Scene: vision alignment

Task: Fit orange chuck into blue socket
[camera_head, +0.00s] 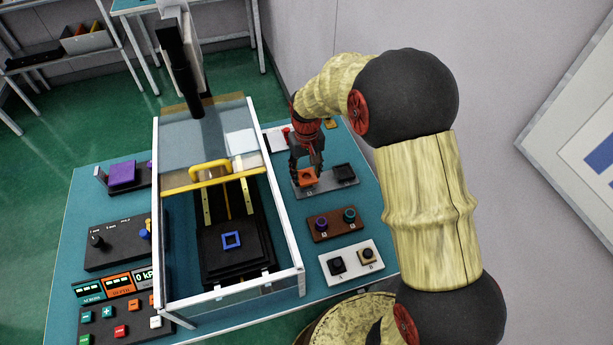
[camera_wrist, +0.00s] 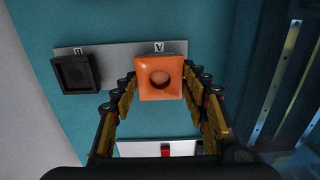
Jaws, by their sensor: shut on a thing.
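My gripper (camera_head: 306,169) points down and is shut on the orange chuck. In the wrist view, my gripper (camera_wrist: 158,84) has a finger on each side of it. I cannot tell whether the chuck touches the plate. The blue socket (camera_head: 231,233) is a square ring on the black bed inside the glass-walled machine, left of my gripper. Its middle looks empty.
A black square chuck (camera_wrist: 75,73) sits at spot B on the same plate. The machine has a yellow handle (camera_head: 210,169) and raised white side rails (camera_head: 284,232) between my gripper and the socket. A brown plate (camera_head: 334,227) and a white plate (camera_head: 352,270) with parts stand nearer.

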